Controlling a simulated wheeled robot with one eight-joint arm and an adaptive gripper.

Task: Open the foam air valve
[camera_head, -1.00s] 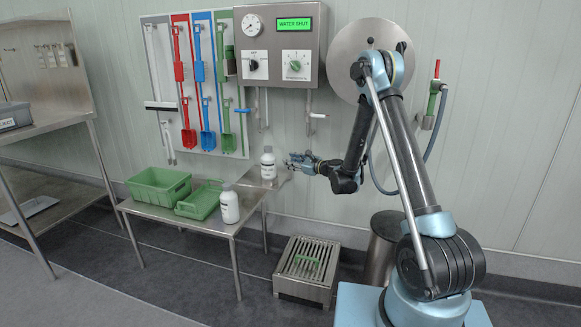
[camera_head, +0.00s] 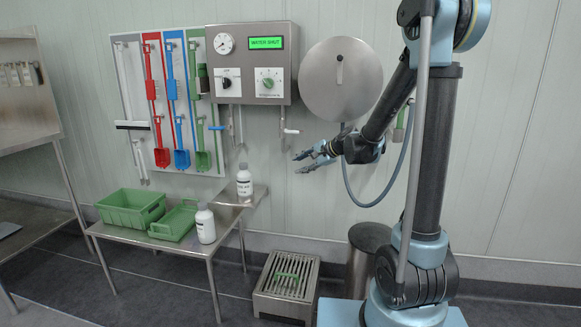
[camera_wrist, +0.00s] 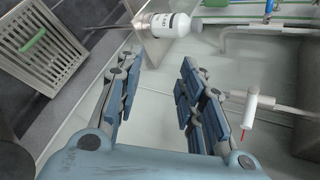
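Two lever valves hang on pipes under the steel control box (camera_head: 232,95). One has a blue lever (camera_head: 217,128) at the left, the other a pale grey-white lever (camera_head: 291,131) at the right. I cannot read which is the foam air valve. My gripper (camera_head: 298,164) is open and empty, a little below the pale lever and apart from it, fingers pointing left. In the wrist view the open fingers (camera_wrist: 157,75) have nothing between them. A white lever with a red tip (camera_wrist: 251,108) on a pipe lies right of the right finger.
A green display (camera_head: 266,43) reads "WATER SHUT". A round steel reel cover (camera_head: 341,80) and hose (camera_head: 365,203) are close to my arm.

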